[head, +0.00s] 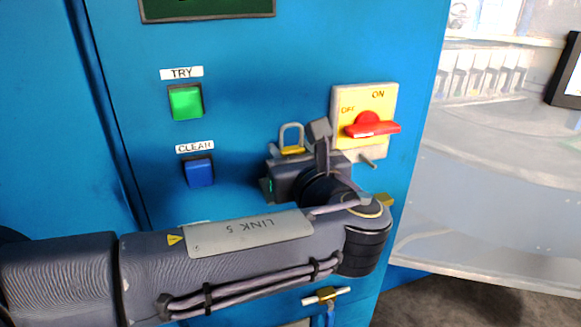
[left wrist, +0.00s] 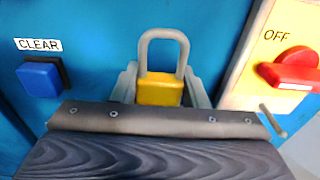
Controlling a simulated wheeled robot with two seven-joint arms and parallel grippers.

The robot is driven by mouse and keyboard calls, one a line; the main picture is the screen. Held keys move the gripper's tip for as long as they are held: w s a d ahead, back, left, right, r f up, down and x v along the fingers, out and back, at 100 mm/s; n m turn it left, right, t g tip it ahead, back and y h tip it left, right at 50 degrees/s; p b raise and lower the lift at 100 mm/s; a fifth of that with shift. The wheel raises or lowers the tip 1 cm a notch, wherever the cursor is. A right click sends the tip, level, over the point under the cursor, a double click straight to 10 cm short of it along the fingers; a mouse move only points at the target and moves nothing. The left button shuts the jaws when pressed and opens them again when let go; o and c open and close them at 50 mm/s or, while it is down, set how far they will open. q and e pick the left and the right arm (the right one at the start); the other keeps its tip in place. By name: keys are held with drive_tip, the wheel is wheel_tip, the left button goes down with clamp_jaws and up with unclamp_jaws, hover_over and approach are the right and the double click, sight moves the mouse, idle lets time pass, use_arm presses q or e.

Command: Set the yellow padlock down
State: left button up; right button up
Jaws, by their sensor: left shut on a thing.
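The yellow padlock (left wrist: 160,90) has a grey shackle that points up. In the left wrist view it sits upright between the two fingers of my left gripper (left wrist: 160,88), which is shut on it. In the head view the padlock (head: 292,149) shows above my left gripper (head: 291,152), its lower part hidden behind the gripper body. It is in front of the blue panel, right of the blue button and left of the yellow switch plate. I cannot tell how far it is from the panel. My right gripper is not in view.
The blue cabinet (head: 255,60) carries a green TRY button (head: 186,102), a blue CLEAR button (head: 199,171) and a yellow switch plate (head: 341,142) with a red handle (head: 371,128) pointing right. A peg (head: 367,163) juts out below the plate. A brass-coloured fitting with a light crossbar (head: 325,296) sits lower down.

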use_arm(q)
drive_tip(key=shift+w+f, duration=0.15)
drive_tip(key=shift+f, duration=1.6)
drive_tip(key=shift+f, duration=0.1)
drive_tip(key=o, duration=1)
drive_tip(key=shift+r, duration=0.2)
drive_tip(key=shift+b+v, duration=1.35)
drive_tip(key=shift+v, duration=4.65)
drive_tip(key=shift+f, duration=0.1)
